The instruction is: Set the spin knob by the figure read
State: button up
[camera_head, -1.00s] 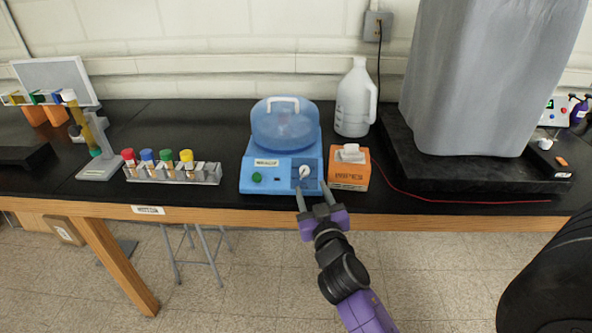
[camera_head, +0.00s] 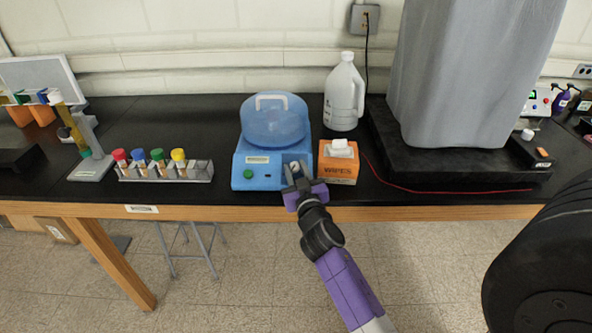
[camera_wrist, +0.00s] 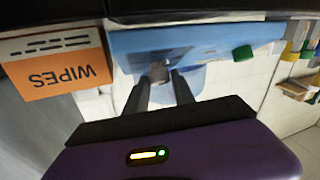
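In the wrist view a grey knob (camera_wrist: 159,73) on that panel lies between my fingertips. My gripper (camera_head: 296,172) reaches the panel from the front and mostly covers the knob in the head view. The wrist view shows my gripper (camera_wrist: 161,82) with its fingers either side of the knob; whether they touch it is unclear. The knob's marks are not legible.
An orange wipes box (camera_head: 338,168) stands close right of the device. A white jug (camera_head: 343,98) is behind. A rack of colour-capped tubes (camera_head: 165,172) and a tilted tube stand (camera_head: 92,152) are left. A small unit with a lit display (camera_head: 540,98) is far right.

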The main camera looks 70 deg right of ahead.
grip_shut()
jog(key=b, duration=0.3)
jog(key=shift+w+f+m, duration=0.1)
jog(key=shift+f+m, duration=0.25)
jog(key=shift+m, duration=0.05)
jog(key=m+g+h+b, duration=0.1)
jog(key=b, duration=0.4)
jog(key=shift+a+f+g, duration=0.1)
jog(key=shift+f+g, duration=0.05)
jog(key=shift+g, duration=0.25)
jog(key=m+g+b, duration=0.1)
jog(key=b, duration=0.1)
jog(key=m+g+h+b, duration=0.1)
jog(key=b, duration=0.2)
jog(key=m+b, duration=0.2)
jog(key=shift+w+a+g+h+b, duration=0.1)
jog(key=shift+w+g+h+b, duration=0.2)
jog(key=shift+g, duration=0.1)
jog(key=shift+r+m+g+b, duration=0.25)
jog(key=shift+m+g+b, duration=0.5)
jog(key=shift+b, duration=0.45)
jog(key=shift+r+m+g+h+b, duration=0.2)
jog(key=shift+m+g+h+b, duration=0.1)
jog(key=shift+m+g+b, duration=0.45)
jog(key=o, duration=0.5)
grip_release()
